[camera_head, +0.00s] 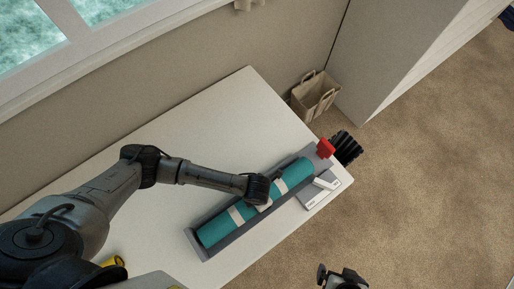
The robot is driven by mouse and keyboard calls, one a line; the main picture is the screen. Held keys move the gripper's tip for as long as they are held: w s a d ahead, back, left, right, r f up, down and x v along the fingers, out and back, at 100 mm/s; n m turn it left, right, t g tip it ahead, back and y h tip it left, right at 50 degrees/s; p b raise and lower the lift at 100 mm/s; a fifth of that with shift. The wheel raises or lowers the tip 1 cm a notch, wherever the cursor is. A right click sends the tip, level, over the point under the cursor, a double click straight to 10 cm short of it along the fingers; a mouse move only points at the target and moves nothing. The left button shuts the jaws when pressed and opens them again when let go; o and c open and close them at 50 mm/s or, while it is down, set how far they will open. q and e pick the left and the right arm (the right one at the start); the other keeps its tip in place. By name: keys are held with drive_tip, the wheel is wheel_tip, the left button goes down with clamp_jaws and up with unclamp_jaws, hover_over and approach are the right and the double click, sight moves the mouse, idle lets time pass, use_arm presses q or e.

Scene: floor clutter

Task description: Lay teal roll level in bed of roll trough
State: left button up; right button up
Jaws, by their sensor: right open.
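The teal roll (217,230) with pale bands lies lengthwise in the long grey roll trough (196,244) on the white table. It looks in line with the trough, but from above I cannot tell whether it rests fully on the bed. My left arm reaches in from the left, and its gripper (265,203) is over the roll's middle. Its fingers are mostly hidden by the wrist, so its grip is unclear. My right gripper (338,276) is at the bottom edge, off the table over the carpet. It is open, empty and apart from the roll.
A red block (325,148) and a black ridged item (346,148) are at the trough's far end. A grey tray (311,202) with white pieces lies near the table corner. A beige basket (314,96) stands beyond the table. The table's upper middle (225,120) is clear.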

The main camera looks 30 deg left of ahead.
use_arm(q)
drive_tip(key=shift+s+a+f, duration=0.1)
drive_tip(key=shift+a+f, duration=0.15)
drive_tip(key=shift+f, duration=0.25)
drive_tip(key=shift+s+a+f, duration=0.1)
drive_tip(key=shift+a+f, duration=0.1)
drive_tip(key=shift+f, duration=0.3)
drive_tip(key=o, duration=1)
drive_tip(key=shift+c, duration=0.2)
drive_tip(key=shift+w+d+r+p, duration=0.1)
drive_tip(key=shift+d+r+p, duration=0.1)
drive_tip(key=shift+r+p, duration=0.35)
drive_tip(key=shift+w+d+r+p, duration=0.1)
drive_tip(key=shift+d+r+p, duration=0.05)
drive_tip(key=shift+r+p, duration=0.4)
drive_tip(key=shift+o, duration=0.7)
drive_tip(key=shift+r, duration=0.25)
drive_tip(key=shift+r+p, duration=0.6)
drive_tip(key=shift+p, duration=0.1)
drive_tip(key=shift+r+p, duration=0.85)
drive_tip(key=shift+r, duration=0.05)
drive_tip(key=shift+d+r+p, duration=0.1)
drive_tip(key=shift+r+p, duration=2.55)
